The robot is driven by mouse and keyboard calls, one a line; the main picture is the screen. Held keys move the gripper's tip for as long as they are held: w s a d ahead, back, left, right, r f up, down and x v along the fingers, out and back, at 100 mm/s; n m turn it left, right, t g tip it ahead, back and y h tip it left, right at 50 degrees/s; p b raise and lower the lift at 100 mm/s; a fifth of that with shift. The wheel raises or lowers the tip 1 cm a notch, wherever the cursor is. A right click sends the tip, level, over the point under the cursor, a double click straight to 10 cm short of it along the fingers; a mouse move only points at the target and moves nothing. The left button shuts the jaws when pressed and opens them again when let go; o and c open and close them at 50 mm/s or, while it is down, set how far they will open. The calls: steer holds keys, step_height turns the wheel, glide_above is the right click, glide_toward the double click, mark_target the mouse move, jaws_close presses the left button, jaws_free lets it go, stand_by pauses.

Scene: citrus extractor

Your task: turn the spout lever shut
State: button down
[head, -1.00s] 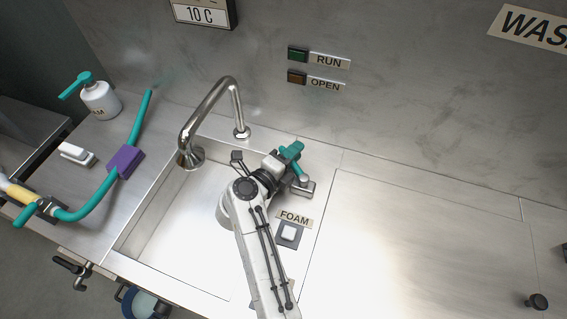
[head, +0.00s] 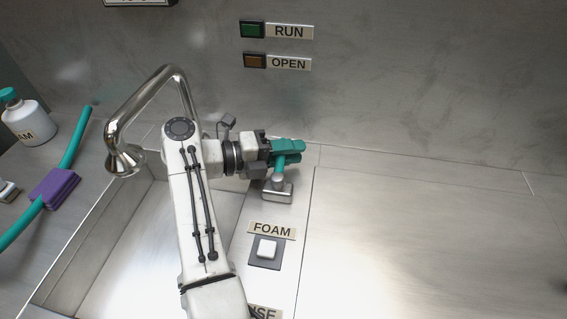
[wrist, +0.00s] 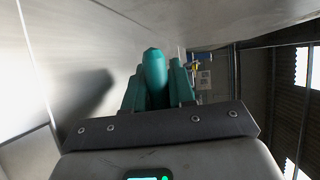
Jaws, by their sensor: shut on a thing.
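The spout lever has a teal handle (head: 280,162) on a squat metal base (head: 277,191) at the sink's right rim. My gripper (head: 291,149) reaches it from the left in the head view, and its teal fingers are shut on the handle. In the wrist view the rounded handle (wrist: 154,75) stands between the two fingers of my gripper (wrist: 156,88). The fingers hide part of the handle in the head view. The bent metal spout (head: 150,90) rises over the sink, left of my wrist.
A white button by the FOAM label (head: 272,231) sits just below the lever. A purple block (head: 55,188) on a teal tube and a white bottle (head: 30,122) are at left. The counter at right (head: 420,240) is clear.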

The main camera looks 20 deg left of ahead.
steer(key=shift+d+f+m+g+h+b, duration=0.2)
steer(key=shift+d+m+g+h+b, duration=0.3)
steer(key=shift+b, duration=0.35)
steer(key=c, duration=1)
jaws_free()
steer(key=shift+r, duration=0.1)
steer(key=shift+c, duration=0.2)
steer(key=shift+a+r, duration=0.1)
